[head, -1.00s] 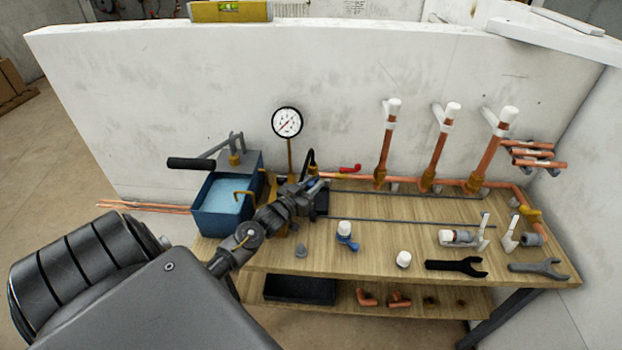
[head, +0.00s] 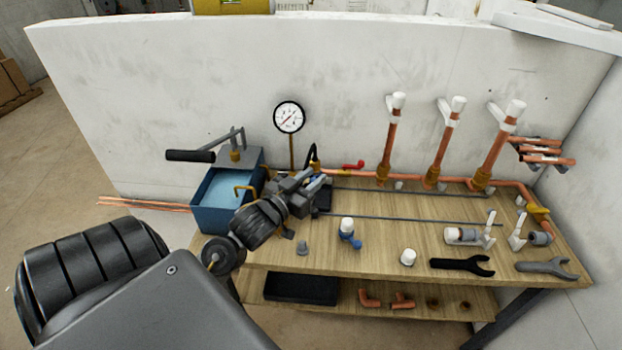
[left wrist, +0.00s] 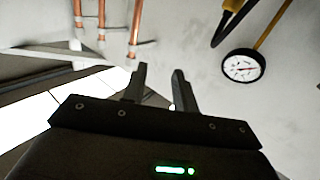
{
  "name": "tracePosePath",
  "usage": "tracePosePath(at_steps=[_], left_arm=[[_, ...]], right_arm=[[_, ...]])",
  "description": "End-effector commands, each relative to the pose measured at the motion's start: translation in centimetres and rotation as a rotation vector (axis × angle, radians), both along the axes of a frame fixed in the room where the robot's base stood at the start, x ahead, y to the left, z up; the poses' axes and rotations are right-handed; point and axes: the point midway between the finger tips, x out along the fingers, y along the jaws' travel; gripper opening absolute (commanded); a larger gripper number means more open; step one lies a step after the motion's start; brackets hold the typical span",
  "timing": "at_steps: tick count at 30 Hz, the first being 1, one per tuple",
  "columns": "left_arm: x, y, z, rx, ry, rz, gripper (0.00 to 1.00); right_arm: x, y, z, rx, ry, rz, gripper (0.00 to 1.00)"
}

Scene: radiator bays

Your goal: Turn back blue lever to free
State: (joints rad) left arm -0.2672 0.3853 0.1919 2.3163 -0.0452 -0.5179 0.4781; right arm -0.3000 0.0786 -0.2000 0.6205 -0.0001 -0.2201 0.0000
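A small blue piece (head: 316,181), which looks like the blue lever, shows at the tip of my left gripper (head: 312,188), beside the brass fitting and black hose. The gripper covers most of it, so its angle and any contact cannot be told. In the left wrist view the two fingers of my left gripper (left wrist: 158,85) stand apart with a gap between them. No blue lever shows there. The pressure gauge (head: 289,117) stands just behind the gripper; it also shows in the left wrist view (left wrist: 243,66). My right gripper is not in view.
A blue water tank pump (head: 222,204) with a black handle stands left of the gripper. A red lever (head: 353,165) and copper risers (head: 387,148) are behind. A blue-handled valve (head: 349,238), a white cap (head: 408,257) and wrenches lie on the bench (head: 385,268).

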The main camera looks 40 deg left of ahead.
Motion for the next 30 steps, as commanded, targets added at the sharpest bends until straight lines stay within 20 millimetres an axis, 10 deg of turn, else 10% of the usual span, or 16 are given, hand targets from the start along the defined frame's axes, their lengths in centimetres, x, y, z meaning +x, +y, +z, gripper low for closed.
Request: tracePosePath(at_steps=[12,17,23,30], left_arm=[[-0.7,-0.6,0.4,0.001,0.0,0.0,0.29],[-0.9,-0.8,-1.0,0.001,0.046,0.006,0.1],[-3.8,-3.3,-11.1,0.021,0.384,0.028,0.0],[-12.1,-8.6,-23.0,0.076,0.871,-0.037,0.0]], right_arm=[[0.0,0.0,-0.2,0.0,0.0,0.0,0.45],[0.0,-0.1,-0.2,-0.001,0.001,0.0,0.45],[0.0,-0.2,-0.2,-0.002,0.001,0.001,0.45],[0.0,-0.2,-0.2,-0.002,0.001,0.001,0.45]])
